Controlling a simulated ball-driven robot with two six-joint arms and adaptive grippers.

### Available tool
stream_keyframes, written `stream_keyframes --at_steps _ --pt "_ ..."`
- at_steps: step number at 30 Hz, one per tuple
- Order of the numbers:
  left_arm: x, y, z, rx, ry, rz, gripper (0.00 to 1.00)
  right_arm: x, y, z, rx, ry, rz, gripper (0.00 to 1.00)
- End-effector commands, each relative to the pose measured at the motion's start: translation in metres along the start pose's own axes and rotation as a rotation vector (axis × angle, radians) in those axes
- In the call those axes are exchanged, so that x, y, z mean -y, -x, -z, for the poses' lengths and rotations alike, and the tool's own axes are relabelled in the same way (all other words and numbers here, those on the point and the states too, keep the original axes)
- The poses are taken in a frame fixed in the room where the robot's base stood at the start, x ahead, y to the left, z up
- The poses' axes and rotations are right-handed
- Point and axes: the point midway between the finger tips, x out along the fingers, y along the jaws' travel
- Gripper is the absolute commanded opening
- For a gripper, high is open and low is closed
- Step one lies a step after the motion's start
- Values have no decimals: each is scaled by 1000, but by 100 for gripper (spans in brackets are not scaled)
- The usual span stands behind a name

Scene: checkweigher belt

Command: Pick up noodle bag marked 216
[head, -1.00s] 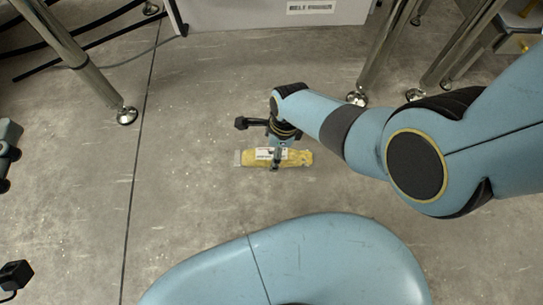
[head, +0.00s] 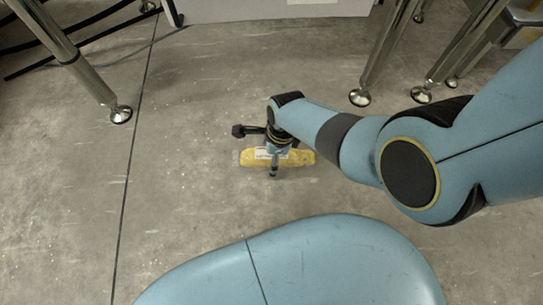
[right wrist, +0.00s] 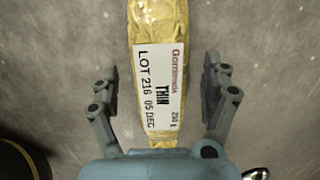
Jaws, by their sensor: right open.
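The noodle bag (head: 248,157) is a yellow pack lying flat on the concrete floor in the head view, partly hidden by my right gripper (head: 273,168). My right gripper (right wrist: 160,95) is open there, one finger on each side of the bag, with a gap visible on both sides. Its lower end reaches the gripper's palm edge in the picture. My left gripper does not show in the head view now.
Metal legs with round feet stand at the left (head: 121,113) and at the right (head: 360,97). A white panel (head: 270,10) stands at the back. Dark cables (head: 60,50) run at the upper left. The floor around the bag is clear.

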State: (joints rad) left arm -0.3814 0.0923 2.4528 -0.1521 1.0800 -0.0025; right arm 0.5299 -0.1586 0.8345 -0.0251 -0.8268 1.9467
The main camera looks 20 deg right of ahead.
Motion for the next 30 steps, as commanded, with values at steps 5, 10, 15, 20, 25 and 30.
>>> stream_keyframes --at_steps 5,10,15,20,25,30 --pt "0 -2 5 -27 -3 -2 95 0 -1 0 1 0 1 81" --pt "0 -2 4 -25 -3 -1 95 0 0 0 1 0 1 76" --pt "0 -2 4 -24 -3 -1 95 0 -1 0 1 0 1 53" --pt "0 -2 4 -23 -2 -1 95 0 -1 0 1 0 1 32" --pt "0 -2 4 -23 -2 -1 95 0 -1 0 1 0 0 10" --pt "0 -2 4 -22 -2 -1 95 0 -1 0 1 0 1 9"
